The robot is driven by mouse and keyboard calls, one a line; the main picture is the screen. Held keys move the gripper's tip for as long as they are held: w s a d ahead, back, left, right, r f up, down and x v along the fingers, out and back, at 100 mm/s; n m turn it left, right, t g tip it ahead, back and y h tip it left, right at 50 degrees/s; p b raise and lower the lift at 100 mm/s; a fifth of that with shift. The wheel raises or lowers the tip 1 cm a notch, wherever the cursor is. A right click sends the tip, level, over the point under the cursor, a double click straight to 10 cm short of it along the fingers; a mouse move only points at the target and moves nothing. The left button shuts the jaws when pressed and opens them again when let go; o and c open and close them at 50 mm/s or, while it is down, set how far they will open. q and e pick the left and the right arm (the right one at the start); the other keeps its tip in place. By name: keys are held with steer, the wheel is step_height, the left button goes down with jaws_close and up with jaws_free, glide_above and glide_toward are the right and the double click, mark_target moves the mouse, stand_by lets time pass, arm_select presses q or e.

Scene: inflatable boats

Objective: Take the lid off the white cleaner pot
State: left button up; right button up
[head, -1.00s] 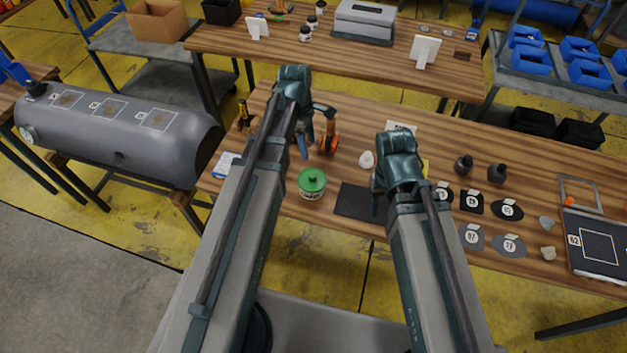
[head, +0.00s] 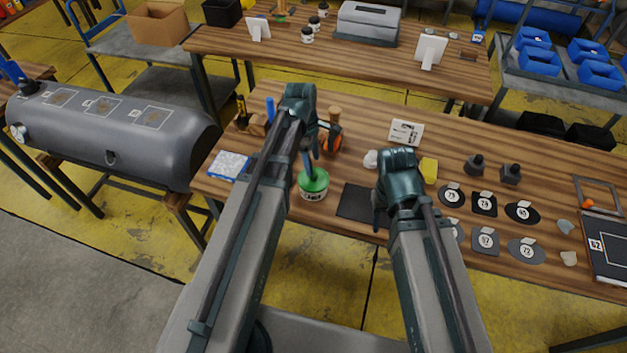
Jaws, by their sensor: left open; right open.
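The pot (head: 312,196) has a pale, labelled body and a green lid (head: 317,183). It stands upright on the near wooden table, with the lid on it. My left gripper (head: 307,170) is open, pointing down at the lid's back-left part; its fingers overlap the lid in the picture, and I cannot tell whether they touch it. My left arm passes close by the pot's left side. My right gripper (head: 379,217) is open and empty, over the dark mat (head: 357,202) to the right of the pot.
A small white item (head: 371,158) and a yellow item (head: 429,169) lie near my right gripper. Orange-and-black ear defenders (head: 331,141) are behind the pot. The dark mat looks bare.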

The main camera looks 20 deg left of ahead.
mark_target(314, 177)
arm_select(q)
steer(key=f+b, duration=0.1)
steer(key=f, duration=0.1)
steer(key=f+b, duration=0.2)
steer(key=shift+s+d+f+b, duration=0.15)
steer(key=shift+s+f+b, duration=0.05)
steer(key=shift+b, duration=0.1)
steer(key=shift+r, duration=0.1)
jaws_close()
